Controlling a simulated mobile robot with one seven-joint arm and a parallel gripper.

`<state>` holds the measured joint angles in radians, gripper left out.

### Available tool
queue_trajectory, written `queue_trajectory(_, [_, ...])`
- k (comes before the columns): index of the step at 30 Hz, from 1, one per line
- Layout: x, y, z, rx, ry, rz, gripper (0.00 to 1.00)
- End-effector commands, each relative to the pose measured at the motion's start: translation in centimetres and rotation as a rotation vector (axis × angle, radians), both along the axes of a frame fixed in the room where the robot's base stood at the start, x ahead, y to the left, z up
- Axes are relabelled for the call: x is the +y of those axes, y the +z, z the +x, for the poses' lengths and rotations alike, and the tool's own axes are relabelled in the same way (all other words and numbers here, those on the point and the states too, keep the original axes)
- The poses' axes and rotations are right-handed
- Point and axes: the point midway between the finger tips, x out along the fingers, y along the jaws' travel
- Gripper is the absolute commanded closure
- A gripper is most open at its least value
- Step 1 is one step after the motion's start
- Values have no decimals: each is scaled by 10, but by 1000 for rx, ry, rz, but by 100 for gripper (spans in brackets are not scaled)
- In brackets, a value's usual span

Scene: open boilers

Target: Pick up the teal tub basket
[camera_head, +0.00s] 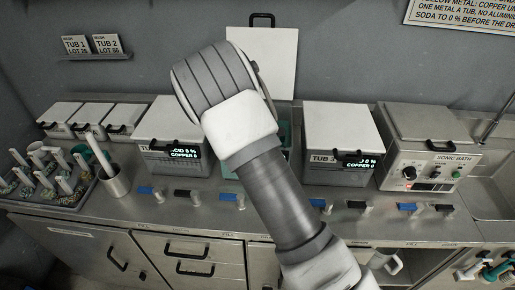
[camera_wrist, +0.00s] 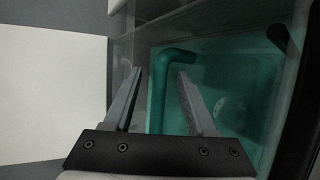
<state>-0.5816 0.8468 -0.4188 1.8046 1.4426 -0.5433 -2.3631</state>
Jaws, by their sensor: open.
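The teal tub basket (camera_wrist: 225,75) fills the right half of the wrist view, inside an open tub. Its teal bar-shaped handle (camera_wrist: 160,75) bends near the top and shows between my fingers in the picture. My gripper (camera_wrist: 159,73) is open, with nothing between its pads that I can see gripped; I cannot tell how far the fingertips are from the handle. In the head view my arm hides the gripper and most of the open tub; only a strip of teal (camera_head: 284,133) shows beside it. The tub's white lid (camera_head: 275,60) stands upright behind it.
Closed tubs stand left (camera_head: 168,122) and right (camera_head: 338,125) of the open one. A sonic bath (camera_head: 430,140) stands farther right. A metal cup (camera_head: 115,180) and a tray of parts (camera_head: 70,200) are at left. Blue and black levers line the counter's front.

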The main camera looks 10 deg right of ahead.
Motion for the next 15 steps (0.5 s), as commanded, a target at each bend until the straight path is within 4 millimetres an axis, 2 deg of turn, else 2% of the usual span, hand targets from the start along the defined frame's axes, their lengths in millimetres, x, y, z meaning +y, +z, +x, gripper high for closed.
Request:
queue_trajectory(7, [-22, -21, 26, 0, -3, -1, 43])
queue_trajectory(15, [-25, -25, 32, 0, 0, 0, 43])
